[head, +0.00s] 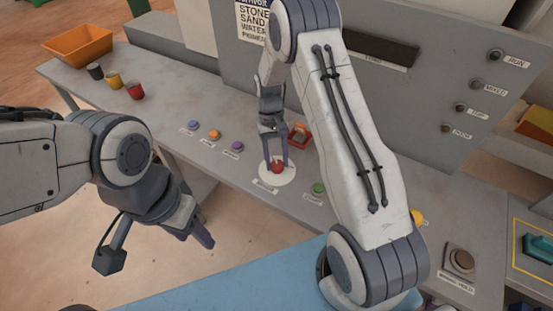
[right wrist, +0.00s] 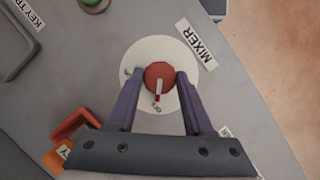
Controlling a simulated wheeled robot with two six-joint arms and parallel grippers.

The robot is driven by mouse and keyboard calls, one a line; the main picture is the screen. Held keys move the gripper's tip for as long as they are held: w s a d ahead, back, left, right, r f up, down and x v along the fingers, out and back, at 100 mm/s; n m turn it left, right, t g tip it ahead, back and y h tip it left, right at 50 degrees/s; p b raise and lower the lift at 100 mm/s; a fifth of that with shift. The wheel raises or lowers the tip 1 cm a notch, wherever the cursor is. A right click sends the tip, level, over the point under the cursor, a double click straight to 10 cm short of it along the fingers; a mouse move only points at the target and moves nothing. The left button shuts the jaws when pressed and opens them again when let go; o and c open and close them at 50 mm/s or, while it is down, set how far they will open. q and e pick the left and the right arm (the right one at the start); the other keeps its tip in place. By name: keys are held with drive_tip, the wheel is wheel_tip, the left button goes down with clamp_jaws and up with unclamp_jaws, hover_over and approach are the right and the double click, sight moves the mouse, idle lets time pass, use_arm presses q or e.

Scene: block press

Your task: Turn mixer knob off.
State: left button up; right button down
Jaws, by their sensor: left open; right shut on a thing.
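The mixer knob (head: 277,167) is a round red knob on a white disc (head: 264,179) on the grey bench. In the right wrist view the knob (right wrist: 160,75) carries a white pointer line aimed toward the bottom of the picture. Two small marks sit on the disc, too small to read surely; the MIXER label (right wrist: 197,39) is beside it. My right gripper (head: 276,161) points down over the disc and is shut on the knob, one purple finger on each side. My left gripper (head: 200,237) is open and empty, low in front of the bench, away from the knob.
Blue (head: 191,125), orange (head: 214,135) and purple (head: 237,146) buttons line the bench left of the knob. A green button (head: 318,188) is to its right. A red-framed item (head: 300,135) stands close behind my right gripper. Cups (head: 135,90) and an orange bin (head: 78,44) are far left.

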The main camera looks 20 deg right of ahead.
drive_tip(key=shift+c, duration=1.5)
unclamp_jaws()
drive_tip(key=shift+w+r, duration=0.1)
drive_tip(key=b+v, duration=0.2)
drive_tip(key=v, duration=0.8)
drive_tip(key=shift+r, duration=0.15)
drive_tip(key=shift+d, duration=0.1)
